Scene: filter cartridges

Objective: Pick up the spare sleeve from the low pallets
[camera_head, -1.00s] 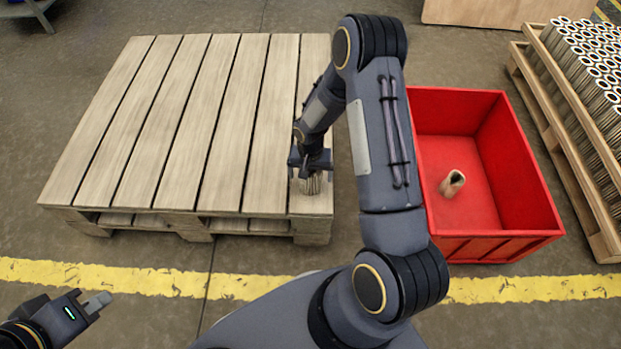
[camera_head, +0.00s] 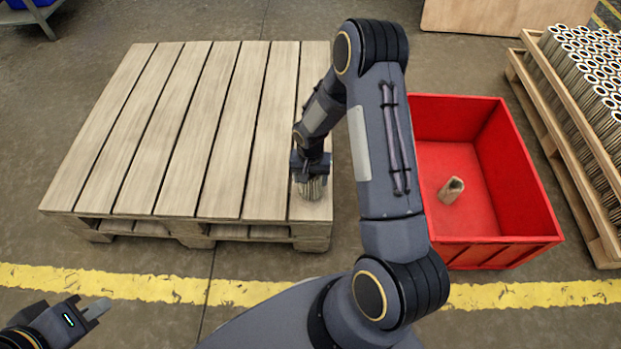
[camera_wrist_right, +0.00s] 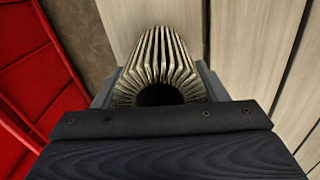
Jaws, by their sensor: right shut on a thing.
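The spare sleeve (camera_head: 312,188), a pale pleated cylinder with an open top, stands upright at the near right corner of the low pallet (camera_head: 180,120). My right gripper (camera_head: 311,172) is shut on it from above. In the right wrist view the sleeve (camera_wrist_right: 160,65) sits between the jaws of my right gripper (camera_wrist_right: 160,90), with its dark bore partly hidden by the gripper body. I cannot tell whether its base touches the boards. My left gripper (camera_head: 95,310) is at the lower left, away from the pallet; its finger opening is unclear.
A red bin (camera_head: 500,180) to the right of the pallet holds one tan tube (camera_head: 451,190). It also shows in the right wrist view (camera_wrist_right: 40,75). A wooden pallet at far right (camera_head: 560,135) carries many upright cartridges. A yellow floor line (camera_head: 150,287) runs in front. The pallet's other boards are bare.

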